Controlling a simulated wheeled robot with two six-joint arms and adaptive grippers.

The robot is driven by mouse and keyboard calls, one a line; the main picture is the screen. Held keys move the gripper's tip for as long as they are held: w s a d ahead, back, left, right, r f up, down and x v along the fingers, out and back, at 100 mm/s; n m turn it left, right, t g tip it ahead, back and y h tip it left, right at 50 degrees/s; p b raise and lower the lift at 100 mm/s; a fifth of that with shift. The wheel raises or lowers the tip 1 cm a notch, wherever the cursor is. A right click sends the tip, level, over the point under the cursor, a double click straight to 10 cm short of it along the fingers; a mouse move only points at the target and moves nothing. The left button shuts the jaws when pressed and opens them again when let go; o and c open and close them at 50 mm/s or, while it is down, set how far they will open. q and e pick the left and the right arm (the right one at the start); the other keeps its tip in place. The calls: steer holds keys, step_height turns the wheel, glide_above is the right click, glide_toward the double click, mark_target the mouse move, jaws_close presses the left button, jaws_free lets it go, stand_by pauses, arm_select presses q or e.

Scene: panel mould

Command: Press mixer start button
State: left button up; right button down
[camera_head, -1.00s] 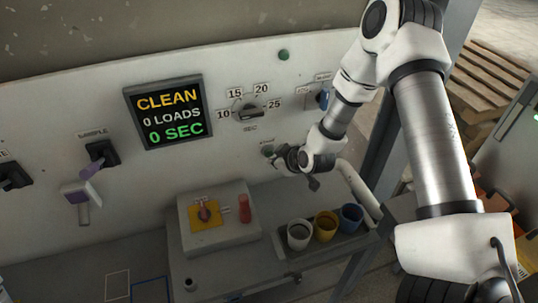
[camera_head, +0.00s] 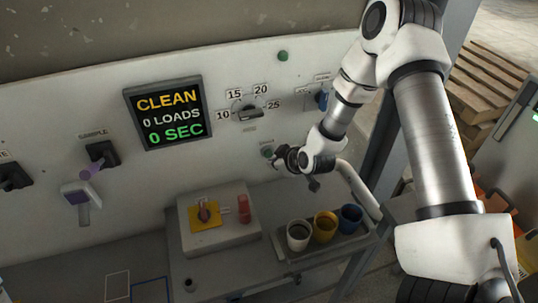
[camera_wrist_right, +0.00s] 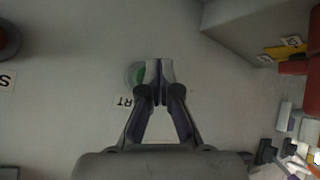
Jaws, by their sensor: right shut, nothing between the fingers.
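The green start button (camera_head: 267,151) sits on the white panel, below the dial. In the right wrist view the green button (camera_wrist_right: 135,76) is partly covered by my fingers, and part of its label, "RT", shows upside down below it. My right gripper (camera_head: 277,157) is shut and empty, close beside the button at the panel. In the right wrist view its fingertips (camera_wrist_right: 159,68) lie over the button's right side. I cannot tell whether they touch it. The display (camera_head: 168,113) reads CLEAN, 0 LOADS, 0 SEC. My left gripper is not in view.
A timer dial (camera_head: 248,110) is above the button. A grey box (camera_head: 218,236) with a red knob stands below left. White, yellow and blue cups stand on a tray (camera_head: 290,256) below the gripper. A red button (camera_wrist_right: 6,42) shows at the wrist view's left edge.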

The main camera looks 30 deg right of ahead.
steer(key=shift+w, duration=0.15)
steer(key=shift+w+d, duration=0.1)
steer(key=shift+w, duration=0.15)
steer(key=shift+w+d, duration=0.1)
steer(key=shift+w, duration=0.4)
stand_by(0.8)
steer(key=shift+r, duration=0.1)
steer(key=shift+s+a, duration=0.2)
steer(key=shift+s, duration=0.65)
steer(key=s+p, duration=0.1)
steer(key=s, duration=0.1)
steer(key=s+a, duration=0.1)
steer(key=s, duration=0.2)
steer(key=shift+a+p, duration=0.1)
steer(key=shift+p, duration=0.25)
